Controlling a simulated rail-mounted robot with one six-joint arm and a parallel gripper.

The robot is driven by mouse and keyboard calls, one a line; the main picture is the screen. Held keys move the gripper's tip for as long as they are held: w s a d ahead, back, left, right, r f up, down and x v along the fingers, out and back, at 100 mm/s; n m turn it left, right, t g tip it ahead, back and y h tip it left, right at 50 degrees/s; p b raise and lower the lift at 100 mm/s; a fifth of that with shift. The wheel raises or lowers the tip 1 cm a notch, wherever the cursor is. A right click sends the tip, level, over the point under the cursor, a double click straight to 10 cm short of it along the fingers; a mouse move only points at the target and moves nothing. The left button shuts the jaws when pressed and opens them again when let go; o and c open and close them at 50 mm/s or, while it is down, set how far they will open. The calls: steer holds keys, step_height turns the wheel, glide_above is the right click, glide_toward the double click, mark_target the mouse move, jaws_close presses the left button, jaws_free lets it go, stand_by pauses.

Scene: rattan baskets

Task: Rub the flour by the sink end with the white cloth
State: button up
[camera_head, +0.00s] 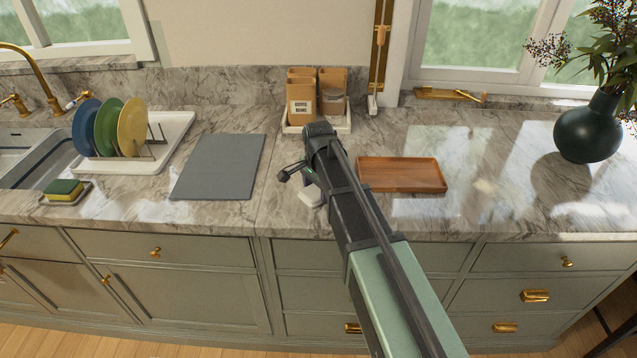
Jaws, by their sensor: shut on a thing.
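My gripper (308,182) is low over the counter, between the grey mat and the wooden tray. My own arm hides most of its fingers. It is shut on the white cloth (309,196), of which only a small white part shows beneath it, at or very near the counter top. Pale patches show on the marble near the sink end, in front of the grey mat, but I cannot tell flour from window glare there. A small pale smudge (485,187) lies right of the wooden tray; I cannot tell whether it is flour.
The sink (40,165) is at the left, with a yellow-green sponge (64,189) on a dish. A rack of plates (165,150), grey mat (218,165), canister tray (344,124), wooden tray (402,175) and dark vase (587,130) stand along the counter. The front strip is mostly clear.

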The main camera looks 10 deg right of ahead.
steer(key=shift+w+d+r, duration=0.1)
steer(key=shift+w+d, duration=0.1)
steer(key=shift+w, duration=0.8)
steer(key=shift+w+d, duration=0.2)
steer(key=shift+w, duration=0.75)
steer(key=shift+w+d, duration=0.3)
steer(key=shift+w, duration=0.95)
steer(key=shift+w+d, duration=0.35)
steer(key=shift+w, duration=0.85)
steer(key=shift+w+d, duration=0.3)
steer(key=shift+w, duration=0.95)
steer(key=shift+s, duration=0.1)
step_height(320, 180, up, 6)
steer(key=p, duration=0.6)
step_height(320, 180, up, 3)
steer(key=p, duration=0.3)
